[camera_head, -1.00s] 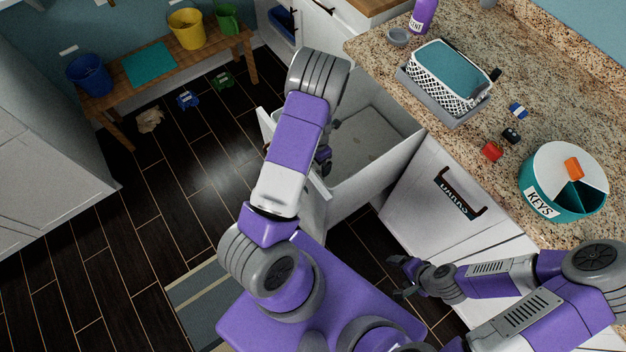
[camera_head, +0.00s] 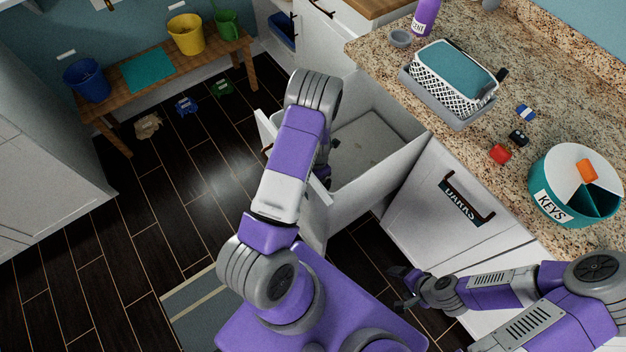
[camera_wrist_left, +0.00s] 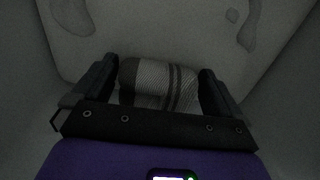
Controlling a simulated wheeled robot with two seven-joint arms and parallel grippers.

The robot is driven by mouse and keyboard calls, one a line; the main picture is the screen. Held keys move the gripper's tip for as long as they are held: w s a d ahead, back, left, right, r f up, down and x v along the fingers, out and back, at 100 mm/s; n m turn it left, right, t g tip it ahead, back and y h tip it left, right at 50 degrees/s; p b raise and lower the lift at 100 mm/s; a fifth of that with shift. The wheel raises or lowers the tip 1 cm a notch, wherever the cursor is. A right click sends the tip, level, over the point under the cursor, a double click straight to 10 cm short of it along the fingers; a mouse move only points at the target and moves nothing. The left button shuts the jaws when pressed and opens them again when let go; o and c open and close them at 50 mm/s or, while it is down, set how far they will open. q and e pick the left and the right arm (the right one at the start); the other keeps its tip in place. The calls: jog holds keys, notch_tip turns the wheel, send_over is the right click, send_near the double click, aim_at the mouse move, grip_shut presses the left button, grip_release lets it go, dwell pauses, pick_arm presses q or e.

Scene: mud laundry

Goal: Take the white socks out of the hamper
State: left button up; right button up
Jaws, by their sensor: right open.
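The open white pull-out hamper (camera_head: 372,190) stands out from the counter front. My left arm reaches over it, and my left gripper is mostly hidden behind the arm in the head view. In the left wrist view, the fingers of my left gripper (camera_wrist_left: 158,88) stand wide apart on either side of a rolled, grey-looking striped sock bundle (camera_wrist_left: 158,82). The light is dim, and I cannot tell whether the fingers press on it. My right gripper (camera_head: 402,287) is open and empty, low in front of the cabinets.
The granite counter (camera_head: 470,140) holds a white basket (camera_head: 455,92), a teal KEYS container (camera_head: 575,205) and small items. A wooden bench (camera_head: 165,85) with buckets stands at the back left. Dark floor (camera_head: 160,200) at left is clear.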

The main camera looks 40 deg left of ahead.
pick_arm(q)
jog(key=c, duration=0.6)
notch_tip(320, 180, up, 11)
jog(key=p, duration=0.4)
jog(key=shift+p, duration=0.4)
jog(key=shift+c, duration=0.2)
notch_tip(320, 180, up, 33)
jog(key=p, duration=2.7)
jog(key=shift+p, duration=0.35)
jog(key=s+d, duration=0.6)
jog(key=s, duration=0.1)
jog(key=shift+s+d, duration=0.3)
